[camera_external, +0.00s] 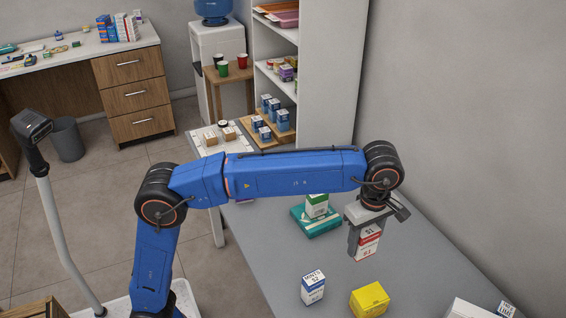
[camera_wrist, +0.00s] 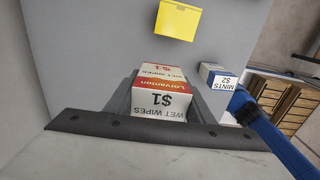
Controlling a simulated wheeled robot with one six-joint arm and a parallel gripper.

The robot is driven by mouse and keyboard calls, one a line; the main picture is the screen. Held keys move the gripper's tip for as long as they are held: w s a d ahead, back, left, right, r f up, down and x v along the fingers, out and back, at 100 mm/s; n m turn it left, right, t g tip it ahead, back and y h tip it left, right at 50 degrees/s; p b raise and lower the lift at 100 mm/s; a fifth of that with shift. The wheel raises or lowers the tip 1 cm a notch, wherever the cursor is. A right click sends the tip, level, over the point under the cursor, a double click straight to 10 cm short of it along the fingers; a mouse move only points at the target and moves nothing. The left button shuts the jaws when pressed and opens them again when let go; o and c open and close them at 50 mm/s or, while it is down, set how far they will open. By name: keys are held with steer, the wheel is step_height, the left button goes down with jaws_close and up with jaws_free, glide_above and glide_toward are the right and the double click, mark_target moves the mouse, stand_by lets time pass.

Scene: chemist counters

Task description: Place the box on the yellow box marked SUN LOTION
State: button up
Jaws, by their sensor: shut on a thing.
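My gripper (camera_external: 366,236) is shut on a white and red box (camera_external: 368,245) and points down over the grey counter. In the wrist view this box (camera_wrist: 162,98) sits between the jaws and reads WET WIPES, Lorvanton and $1. How high its bottom is above the counter is hard to tell. A yellow box (camera_external: 369,301) lies on the counter, nearer the camera than my gripper and apart from it. It also shows at the top of the wrist view (camera_wrist: 178,20). I cannot read its marking.
A blue and white MINTS box (camera_external: 313,288) stands left of the yellow box. Behind, a green and white box (camera_external: 317,206) rests on a teal pack (camera_external: 315,222). White boxes (camera_external: 470,309) are at the front right.

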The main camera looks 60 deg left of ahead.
glide_toward(371, 295)
steer(key=shift+f, duration=2.5)
steer(key=shift+f, duration=0.15)
steer(key=o, duration=1.1)
step_height(371, 295, up, 12)
